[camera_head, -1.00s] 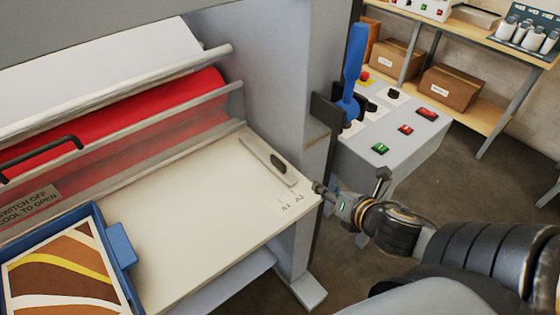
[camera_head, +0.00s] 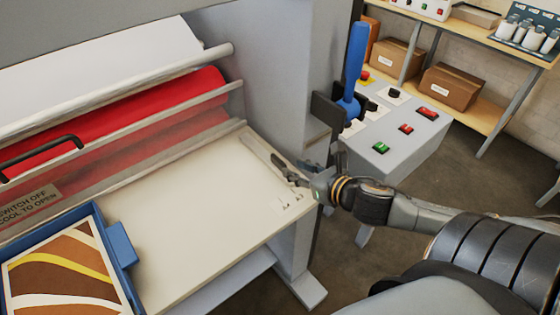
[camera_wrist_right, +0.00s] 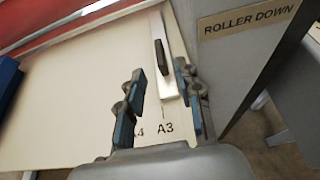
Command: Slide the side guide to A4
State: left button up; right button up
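The side guide (camera_head: 258,149) is a pale bar with a dark handle, lying along the right end of the cream feed table (camera_head: 190,215). In the right wrist view the guide (camera_wrist_right: 174,80) and its black handle (camera_wrist_right: 162,57) show, its near end by the A3 mark (camera_wrist_right: 165,127). The A4 mark (camera_wrist_right: 137,131) is left of it, partly covered by a finger. My right gripper (camera_head: 288,168) is over the guide's near end. It is open, with one blue-padded finger on each side of the guide in the wrist view (camera_wrist_right: 161,78). I cannot tell whether either finger touches it. My left gripper is out of view.
A blue tray (camera_head: 120,245) with a patterned print stands at the table's left. The red roller (camera_head: 120,120) lies behind the table. A grey machine post, a blue lever (camera_head: 354,70) and a button console (camera_head: 400,140) stand close to my right arm.

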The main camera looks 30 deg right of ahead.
aim_at(284, 164)
jog(key=shift+p+x, duration=0.65)
jog(key=shift+x, duration=3.2)
grip_shut()
